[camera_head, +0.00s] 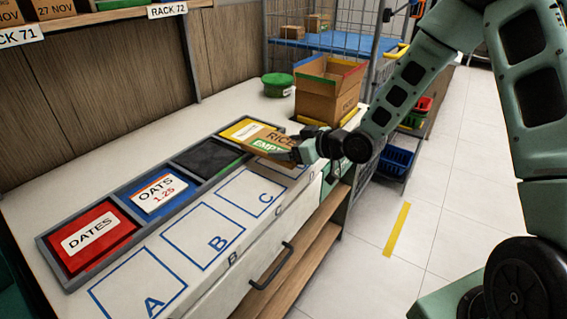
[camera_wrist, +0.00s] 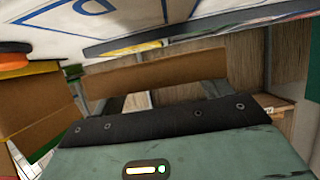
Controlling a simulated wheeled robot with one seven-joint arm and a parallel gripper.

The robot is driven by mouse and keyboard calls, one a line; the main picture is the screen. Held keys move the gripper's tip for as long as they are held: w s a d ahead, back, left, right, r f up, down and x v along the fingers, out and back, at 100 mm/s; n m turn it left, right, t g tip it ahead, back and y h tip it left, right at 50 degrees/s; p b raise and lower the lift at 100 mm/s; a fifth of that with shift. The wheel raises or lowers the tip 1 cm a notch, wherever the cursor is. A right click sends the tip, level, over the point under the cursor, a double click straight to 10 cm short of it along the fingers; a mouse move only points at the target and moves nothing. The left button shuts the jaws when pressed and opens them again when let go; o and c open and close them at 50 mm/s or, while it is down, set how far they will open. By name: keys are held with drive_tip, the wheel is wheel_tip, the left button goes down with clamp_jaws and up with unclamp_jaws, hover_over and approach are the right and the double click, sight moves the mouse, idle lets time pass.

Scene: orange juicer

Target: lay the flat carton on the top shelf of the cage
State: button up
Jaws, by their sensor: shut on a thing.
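The flat carton (camera_head: 268,143) is brown with a green and white label reading "RICE" and "EMPTY". My gripper (camera_head: 297,150) is shut on its right end and holds it tilted above the counter, by the yellow bin. In the wrist view a brown strip (camera_wrist: 155,68), likely the carton's edge, lies beyond my gripper's dark pad; the fingertips are not clear there. The cage (camera_head: 372,52) stands behind the counter's far end, with wire sides and a blue shelf (camera_head: 345,42) that holds small boxes at its back left. Whether a higher shelf exists is out of frame.
An open brown carton (camera_head: 330,98) and a green-lidded tub (camera_head: 277,84) stand at the counter's far end. Bins labelled DATES (camera_head: 90,232) and OATS (camera_head: 155,193) line the counter (camera_head: 60,188). Blue (camera_head: 396,161) and red baskets sit low at the right. The floor (camera_head: 460,215) is clear.

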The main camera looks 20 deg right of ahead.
sight(288, 171)
drive_tip(key=shift+f, duration=2.6)
drive_tip(key=shift+f, duration=0.2)
drive_tip(key=o, duration=1)
drive_tip(key=shift+r, duration=0.15)
